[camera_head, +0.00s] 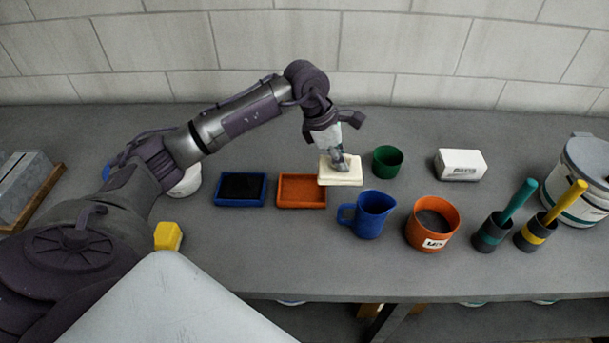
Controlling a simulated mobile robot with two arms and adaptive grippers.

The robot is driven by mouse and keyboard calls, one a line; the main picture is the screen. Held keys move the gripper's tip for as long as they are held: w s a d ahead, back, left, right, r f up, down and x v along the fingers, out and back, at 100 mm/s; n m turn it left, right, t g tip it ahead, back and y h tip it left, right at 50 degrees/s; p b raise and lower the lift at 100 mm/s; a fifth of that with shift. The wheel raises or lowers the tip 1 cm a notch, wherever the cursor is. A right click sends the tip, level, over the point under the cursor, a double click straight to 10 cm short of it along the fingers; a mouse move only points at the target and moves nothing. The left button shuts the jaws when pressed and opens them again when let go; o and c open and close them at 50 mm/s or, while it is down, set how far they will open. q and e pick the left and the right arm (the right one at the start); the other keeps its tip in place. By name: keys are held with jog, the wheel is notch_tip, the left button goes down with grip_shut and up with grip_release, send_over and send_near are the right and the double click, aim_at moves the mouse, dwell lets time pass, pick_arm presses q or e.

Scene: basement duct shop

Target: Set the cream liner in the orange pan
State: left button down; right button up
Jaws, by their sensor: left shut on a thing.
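The cream liner (341,173) is a flat, square, pale piece. My left gripper (338,162) is shut on it from above and holds it just right of the orange pan. The orange pan (302,204) is a shallow square tray on the grey bench, and its visible inside looks empty. The liner is close to the pan's right back corner in the picture; I cannot tell exactly how high it is above the bench. My right gripper is not in view.
A blue tray (241,203) with a dark inside sits left of the pan. A blue jug (372,214), green cup (387,162) and orange pot (432,224) stand to the right. A white box (460,164) is further right.

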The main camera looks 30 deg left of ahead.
pick_arm(q)
jog(key=s+a+f+p, duration=0.1)
jog(key=a, duration=0.1)
jog(key=s+a+f+p, duration=0.1)
jog(key=a+f, duration=0.1)
jog(key=a, duration=0.1)
jog(key=s+a+f, duration=0.1)
jog(key=a+f, duration=0.1)
jog(key=a, duration=0.1)
jog(key=shift+a+f+p, duration=0.15)
jog(key=shift+a+p, duration=0.1)
jog(key=shift+p, duration=0.15)
notch_tip(320, 180, down, 3)
jog(key=shift+p, duration=0.8)
jog(key=shift+f, duration=0.55)
jog(key=c, duration=1.1)
grip_release()
jog(key=shift+f, duration=0.1)
jog(key=shift+c, duration=0.2)
